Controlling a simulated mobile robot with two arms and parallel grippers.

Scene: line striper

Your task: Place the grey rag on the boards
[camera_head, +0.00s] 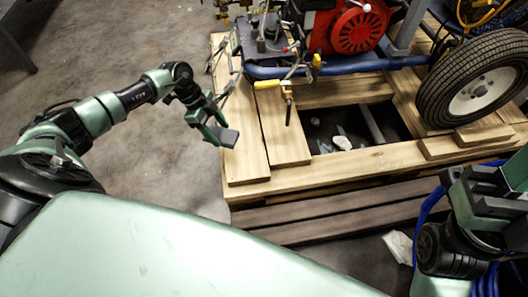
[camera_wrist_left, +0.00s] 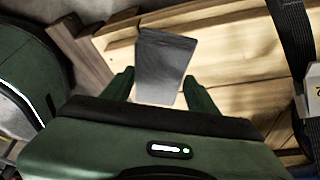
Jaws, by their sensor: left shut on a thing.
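The grey rag (camera_head: 226,137) is a flat dark grey piece between the fingers of my left gripper (camera_head: 212,124). In the left wrist view the rag (camera_wrist_left: 163,65) sticks out past the two green fingertips (camera_wrist_left: 160,88), in front of the wooden boards (camera_wrist_left: 240,60). In the head view the rag is at the left edge of the boards (camera_head: 247,165); I cannot tell whether it touches them. My left gripper is shut on the rag. My right gripper (camera_head: 490,190) is at the right edge of the head view, its jaw state unclear.
The line striper with a red engine (camera_head: 355,30) and a black wheel (camera_head: 475,80) stands on the pallet. A dark opening (camera_head: 355,128) with a white scrap lies among the boards. A blue hose (camera_head: 428,207) is near my right arm. The left boards look clear.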

